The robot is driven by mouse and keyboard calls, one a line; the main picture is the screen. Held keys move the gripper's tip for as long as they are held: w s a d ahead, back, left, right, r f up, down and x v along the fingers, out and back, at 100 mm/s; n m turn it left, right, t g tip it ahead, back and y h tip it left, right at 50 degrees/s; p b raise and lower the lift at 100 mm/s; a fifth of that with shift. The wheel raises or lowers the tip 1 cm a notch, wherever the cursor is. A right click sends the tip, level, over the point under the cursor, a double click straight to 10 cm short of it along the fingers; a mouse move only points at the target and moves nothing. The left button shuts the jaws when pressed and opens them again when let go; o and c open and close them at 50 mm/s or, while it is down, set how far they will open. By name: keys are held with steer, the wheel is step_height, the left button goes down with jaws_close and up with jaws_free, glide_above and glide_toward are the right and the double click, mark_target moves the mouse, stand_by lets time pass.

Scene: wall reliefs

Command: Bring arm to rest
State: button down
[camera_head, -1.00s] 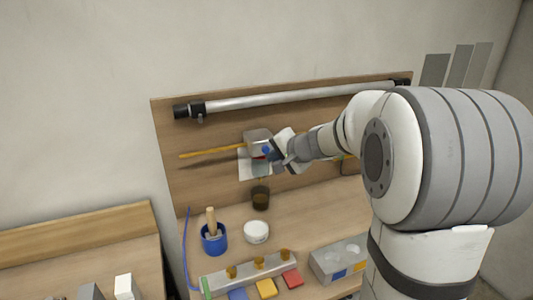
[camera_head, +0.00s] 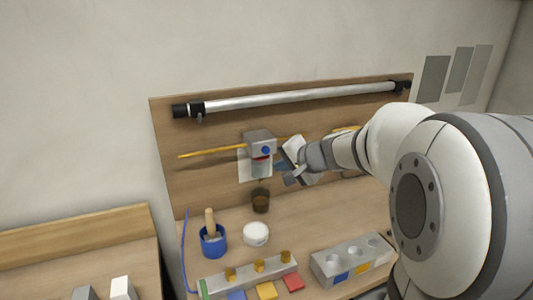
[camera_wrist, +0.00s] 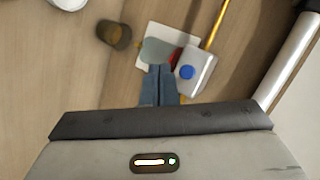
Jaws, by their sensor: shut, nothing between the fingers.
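My arm reaches in from the right in the head view. My gripper (camera_head: 289,175) is in front of the wooden back panel, just right of a small grey box with a blue button (camera_head: 260,145). In the wrist view my gripper's two blue-grey fingers (camera_wrist: 159,84) are together, with nothing between them. The grey box also shows in the wrist view (camera_wrist: 196,69), just right of the fingertips. A white card (camera_head: 247,168) sits behind and below the box.
A yellow rod (camera_head: 210,152) and a long metal tube (camera_head: 300,97) run along the panel (camera_head: 180,135). Below stand a brown cup (camera_head: 260,201), a white bowl (camera_head: 255,233), a blue pot (camera_head: 213,241), a pegged rail (camera_head: 248,275) and a grey block with round hollows (camera_head: 350,258).

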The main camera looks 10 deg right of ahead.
steer(key=s+a+f+n+g, duration=0.2)
steer(key=s+a+n, duration=0.1)
steer(key=s, duration=0.4)
steer(key=s+a+f+n+g, duration=0.2)
steer(key=s, duration=0.5)
steer(key=s+d+f+n+g+h, duration=0.1)
steer(key=s+d+f+n+h, duration=0.1)
steer(key=s, duration=0.4)
steer(key=s+d+f+n+g+h, duration=0.2)
steer(key=s+h, duration=0.1)
steer(key=s, duration=0.3)
steer(key=shift+s+f, duration=0.2)
steer(key=shift+s, duration=0.2)
